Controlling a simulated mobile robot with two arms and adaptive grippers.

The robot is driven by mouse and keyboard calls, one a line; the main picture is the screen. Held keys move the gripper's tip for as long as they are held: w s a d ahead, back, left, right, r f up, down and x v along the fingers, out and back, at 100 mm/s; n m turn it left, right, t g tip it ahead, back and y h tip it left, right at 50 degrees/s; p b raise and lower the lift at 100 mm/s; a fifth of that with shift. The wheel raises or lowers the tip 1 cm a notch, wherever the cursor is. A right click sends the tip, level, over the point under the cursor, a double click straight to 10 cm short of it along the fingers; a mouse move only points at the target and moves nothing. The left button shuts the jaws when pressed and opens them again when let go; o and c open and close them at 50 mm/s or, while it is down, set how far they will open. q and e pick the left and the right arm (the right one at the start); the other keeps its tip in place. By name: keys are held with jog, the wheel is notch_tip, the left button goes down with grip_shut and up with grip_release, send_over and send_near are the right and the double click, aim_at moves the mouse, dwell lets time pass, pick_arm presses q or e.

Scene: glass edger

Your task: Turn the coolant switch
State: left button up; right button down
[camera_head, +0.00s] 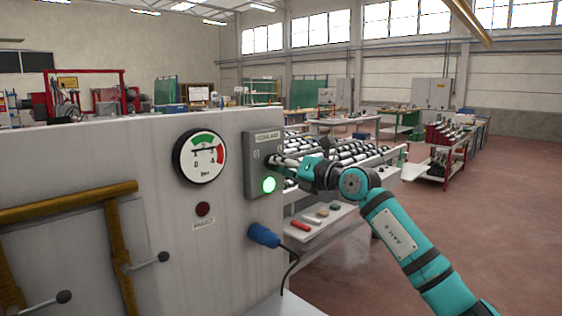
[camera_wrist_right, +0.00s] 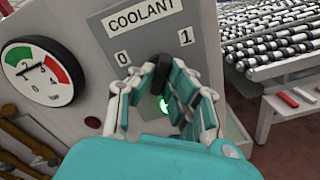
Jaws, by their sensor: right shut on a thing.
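The coolant switch is a dark knob (camera_wrist_right: 161,72) on a grey box labelled COOLANT (camera_head: 263,136), with 0 at its left and 1 at its right. My right gripper (camera_head: 279,161) reaches the box from the right. In the right wrist view the fingers (camera_wrist_right: 162,90) are closed around the knob, which partly hides behind them. The knob looks roughly upright there; its exact pointing is hard to tell. A green lamp (camera_head: 268,184) below the knob is lit. My left gripper is not in view.
A round pressure gauge (camera_head: 200,156) and a dark red button (camera_head: 203,209) sit left of the box on the grey panel (camera_head: 100,160). A blue plug (camera_head: 262,235) with a cable is below. A roller table (camera_head: 350,155) stands behind. Open floor lies to the right.

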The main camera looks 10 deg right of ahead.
jog(key=shift+f+m, duration=0.1)
jog(key=shift+m, duration=0.4)
jog(key=c, duration=1.4)
grip_release()
jog(key=shift+o, duration=0.2)
jog(key=v, duration=1.2)
